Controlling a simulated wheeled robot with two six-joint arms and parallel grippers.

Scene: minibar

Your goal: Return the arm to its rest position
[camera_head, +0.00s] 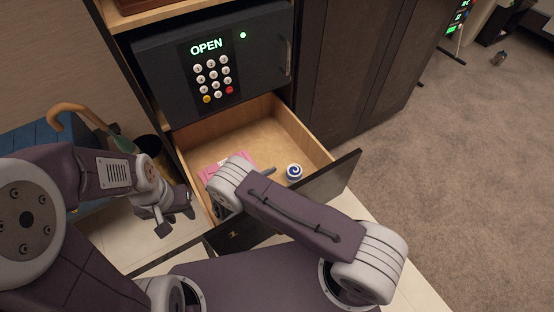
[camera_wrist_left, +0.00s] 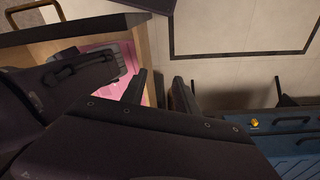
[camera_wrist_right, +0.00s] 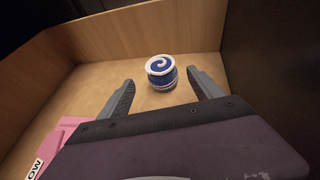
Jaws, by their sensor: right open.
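My right arm reaches into the open wooden drawer (camera_head: 290,130), and its gripper is mostly hidden behind my wrist in the head view. In the right wrist view my right gripper (camera_wrist_right: 163,92) is open and empty. A round blue jar with a white swirl (camera_wrist_right: 161,72) stands on the drawer floor just beyond and between its fingertips; it also shows in the head view (camera_head: 294,171). My left gripper (camera_head: 177,219) is open and empty, outside the drawer to its left, above the pale tiles. Its parted fingers show in the left wrist view (camera_wrist_left: 160,88).
A pink item (camera_head: 211,167) lies in the drawer's left part. Above is a dark safe (camera_head: 215,62) reading OPEN. A blue chest (camera_head: 28,138) and a cane in a dark stand (camera_head: 147,146) are at the left. Carpet (camera_head: 450,180) at the right is mostly clear.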

